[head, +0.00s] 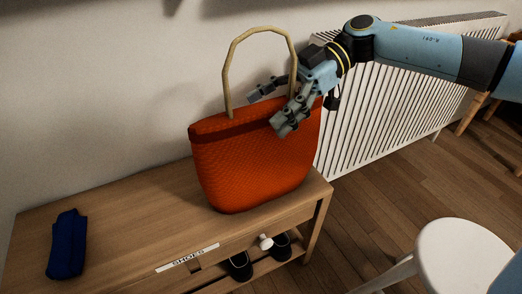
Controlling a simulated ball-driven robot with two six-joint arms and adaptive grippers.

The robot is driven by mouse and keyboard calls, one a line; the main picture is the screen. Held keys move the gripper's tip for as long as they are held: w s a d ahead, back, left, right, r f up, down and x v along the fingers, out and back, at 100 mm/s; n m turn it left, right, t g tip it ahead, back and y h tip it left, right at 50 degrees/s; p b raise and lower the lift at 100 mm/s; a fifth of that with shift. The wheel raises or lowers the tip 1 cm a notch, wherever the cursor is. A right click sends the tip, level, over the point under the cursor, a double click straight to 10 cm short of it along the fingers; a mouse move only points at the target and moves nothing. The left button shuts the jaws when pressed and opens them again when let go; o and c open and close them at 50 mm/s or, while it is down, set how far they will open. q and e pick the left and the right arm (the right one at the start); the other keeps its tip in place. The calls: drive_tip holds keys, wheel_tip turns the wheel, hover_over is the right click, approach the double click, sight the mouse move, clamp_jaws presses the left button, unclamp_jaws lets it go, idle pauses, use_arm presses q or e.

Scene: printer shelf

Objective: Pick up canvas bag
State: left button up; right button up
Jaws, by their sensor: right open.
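The canvas bag (245,172) is orange-red with a darker band near its top and a tan loop handle (229,75). It stands upright on a wooden shoe bench near the bench's right end. My right gripper (268,110) comes in from the right and is open. Its fingers are in front of the bag's upper right part, close to the right side of the handle. I cannot tell whether they touch the bag. The gripper hides part of the handle and the bag's top right edge. My left gripper is not in view.
The wooden bench (130,215) has a dark blue folded item (67,245) at its left and a "SHOES" label (187,258) on its front. Dark shoes (240,266) sit underneath. A white radiator (385,115) is behind, and a white stool (465,255) stands at lower right.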

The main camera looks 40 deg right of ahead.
clamp_jaws()
idle(0.6)
drive_tip(key=shift+r, duration=0.1)
